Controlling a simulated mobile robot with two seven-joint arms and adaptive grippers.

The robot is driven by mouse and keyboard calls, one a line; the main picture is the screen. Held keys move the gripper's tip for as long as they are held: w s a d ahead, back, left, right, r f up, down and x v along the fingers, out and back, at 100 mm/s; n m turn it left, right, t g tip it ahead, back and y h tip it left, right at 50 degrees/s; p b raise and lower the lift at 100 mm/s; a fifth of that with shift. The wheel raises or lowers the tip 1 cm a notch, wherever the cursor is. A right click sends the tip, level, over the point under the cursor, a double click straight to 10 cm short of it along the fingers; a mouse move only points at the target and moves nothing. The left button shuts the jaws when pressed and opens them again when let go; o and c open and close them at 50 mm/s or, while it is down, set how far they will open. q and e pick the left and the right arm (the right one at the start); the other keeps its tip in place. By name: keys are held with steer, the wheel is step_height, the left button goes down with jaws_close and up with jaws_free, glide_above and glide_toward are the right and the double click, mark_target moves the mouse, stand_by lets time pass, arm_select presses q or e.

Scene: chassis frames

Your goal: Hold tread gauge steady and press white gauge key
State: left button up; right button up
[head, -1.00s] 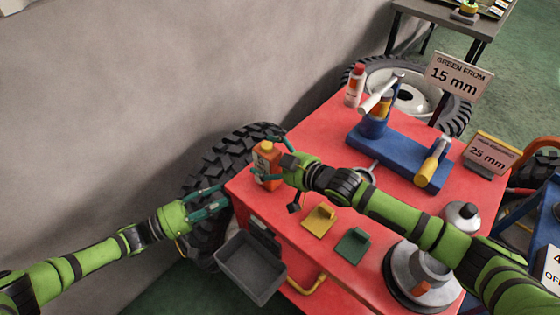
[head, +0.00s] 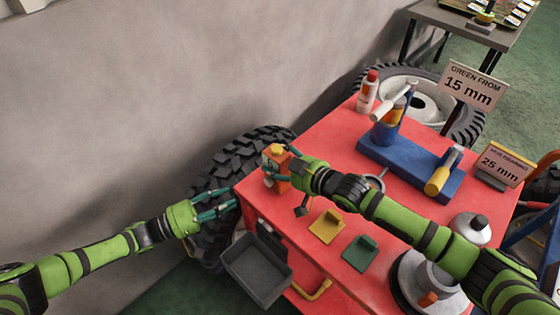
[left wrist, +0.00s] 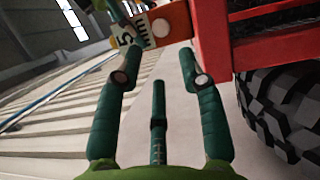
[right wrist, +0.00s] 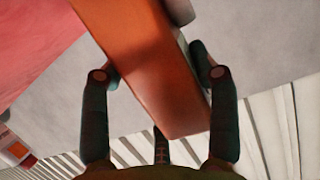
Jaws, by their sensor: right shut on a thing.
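The tread gauge (head: 281,184) is an orange block with a yellow top, at the left corner of the red cart top in the head view. My right gripper (head: 278,168) is shut on it; in the right wrist view the orange body (right wrist: 150,70) lies between the fingers. The left wrist view shows its orange end (left wrist: 178,20) with a "5" and "mm" label and a small pale round spot that may be the white key (left wrist: 160,27). My left gripper (head: 236,198) is open and empty, just off the cart's left edge, apart from the gauge.
The red cart (head: 335,160) carries a blue stand (head: 410,168), a red-capped bottle (head: 367,92), and yellow (head: 327,226) and green (head: 360,252) pieces. A grey bin (head: 256,268) hangs on its front. A large tyre (head: 225,165) stands behind my left gripper.

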arm_select(q)
steer(key=shift+c, duration=0.4)
jaws_close()
stand_by(1.1)
